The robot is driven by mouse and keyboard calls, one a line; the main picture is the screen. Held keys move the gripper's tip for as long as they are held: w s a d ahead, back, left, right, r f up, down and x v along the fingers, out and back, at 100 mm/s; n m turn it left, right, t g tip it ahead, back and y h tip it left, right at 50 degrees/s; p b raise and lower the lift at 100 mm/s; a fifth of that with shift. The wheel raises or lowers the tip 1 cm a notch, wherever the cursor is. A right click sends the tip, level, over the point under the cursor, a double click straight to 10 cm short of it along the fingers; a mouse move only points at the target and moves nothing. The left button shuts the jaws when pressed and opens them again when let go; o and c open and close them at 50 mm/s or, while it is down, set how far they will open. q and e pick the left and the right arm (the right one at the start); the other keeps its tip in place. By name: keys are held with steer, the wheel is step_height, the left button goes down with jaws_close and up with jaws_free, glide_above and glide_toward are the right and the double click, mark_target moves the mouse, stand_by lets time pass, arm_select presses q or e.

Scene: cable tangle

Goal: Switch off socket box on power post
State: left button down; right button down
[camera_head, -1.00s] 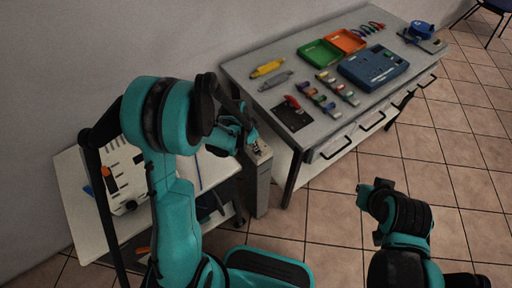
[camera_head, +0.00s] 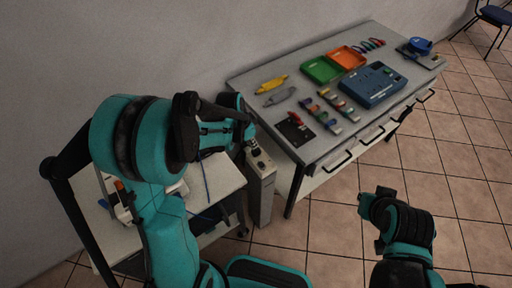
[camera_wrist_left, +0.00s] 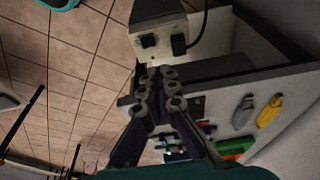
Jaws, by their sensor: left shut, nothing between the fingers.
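The power post (camera_head: 261,195) is a narrow grey post standing between the two tables. Its socket box is the light top, with dark fittings on it. My left gripper (camera_head: 252,142) is shut and empty, close to the top of the post. Its fingertips (camera_wrist_left: 158,76) appear just below the box in the wrist view; contact is not clear.
A grey workbench (camera_head: 240,82) stands behind and right, with a green tray (camera_head: 321,70), an orange tray (camera_head: 346,58) and a blue device (camera_head: 373,84). A low white table (camera_head: 222,178) is left of the post, partly behind my left arm. Tiled floor at right is open.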

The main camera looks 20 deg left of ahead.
arm_select(q)
steer(key=shift+a+v, duration=0.25)
steer(key=shift+v, duration=1)
steer(key=shift+w, duration=0.1)
steer(key=s+r+n+t+y, duration=0.1)
steer(key=s+r+n+t, duration=0.1)
steer(key=s+r, duration=0.4)
steer(key=s+d+r+n+t+y, duration=0.1)
steer(key=s+r+n, duration=0.4)
steer(key=s, duration=0.6)
steer(key=shift+r+n+t, duration=0.3)
steer(key=shift+r+t, duration=0.15)
steer(key=shift+t, duration=0.35)
